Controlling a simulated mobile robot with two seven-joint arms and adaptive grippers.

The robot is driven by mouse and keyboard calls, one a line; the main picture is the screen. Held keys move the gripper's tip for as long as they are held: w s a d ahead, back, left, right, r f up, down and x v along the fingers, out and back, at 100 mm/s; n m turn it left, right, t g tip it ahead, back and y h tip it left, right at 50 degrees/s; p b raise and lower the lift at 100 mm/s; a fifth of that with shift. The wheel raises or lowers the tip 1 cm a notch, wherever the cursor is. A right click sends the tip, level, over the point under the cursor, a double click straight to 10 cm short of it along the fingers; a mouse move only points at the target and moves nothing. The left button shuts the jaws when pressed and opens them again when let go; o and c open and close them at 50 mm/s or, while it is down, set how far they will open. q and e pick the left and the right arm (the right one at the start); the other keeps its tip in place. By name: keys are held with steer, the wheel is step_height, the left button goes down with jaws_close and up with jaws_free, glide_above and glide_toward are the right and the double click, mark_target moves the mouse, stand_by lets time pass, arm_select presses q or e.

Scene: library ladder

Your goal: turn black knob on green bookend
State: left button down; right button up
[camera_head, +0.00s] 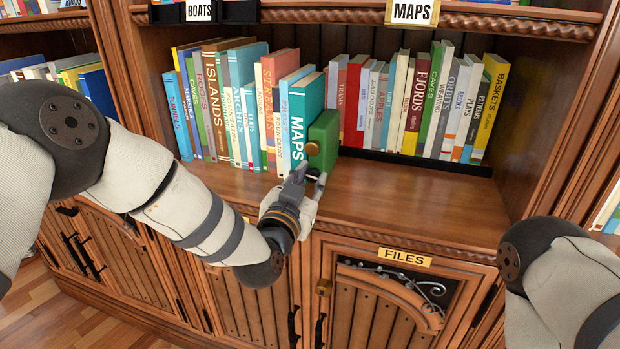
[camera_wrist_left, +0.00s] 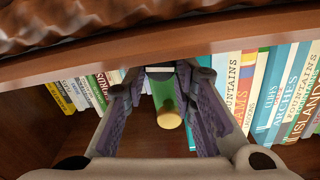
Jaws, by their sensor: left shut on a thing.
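The green bookend (camera_head: 325,138) stands upright on the shelf, against the right end of the left book row, with a round brass knob (camera_head: 312,148) on its face. The bookend also shows in the left wrist view (camera_wrist_left: 180,98), with the brass knob (camera_wrist_left: 170,119) nearer the camera. The black knob (camera_wrist_left: 160,74) lies between my left fingertips there; in the head view the fingers mostly hide it. My left gripper (camera_head: 308,178) is at the low front of the bookend, shut on the black knob. My right gripper is out of view.
Books stand close on the left, ending in a teal MAPS book (camera_head: 304,118). Another row (camera_head: 410,105) stands to the right in a black rack. The shelf board (camera_head: 400,205) right of the bookend is bare.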

arm_select(q)
steer(key=shift+n, duration=0.9)
steer(key=c, duration=1.7)
jaws_free()
steer(key=shift+o, duration=0.2)
steer(key=v, duration=1.2)
steer(key=shift+r, duration=0.1)
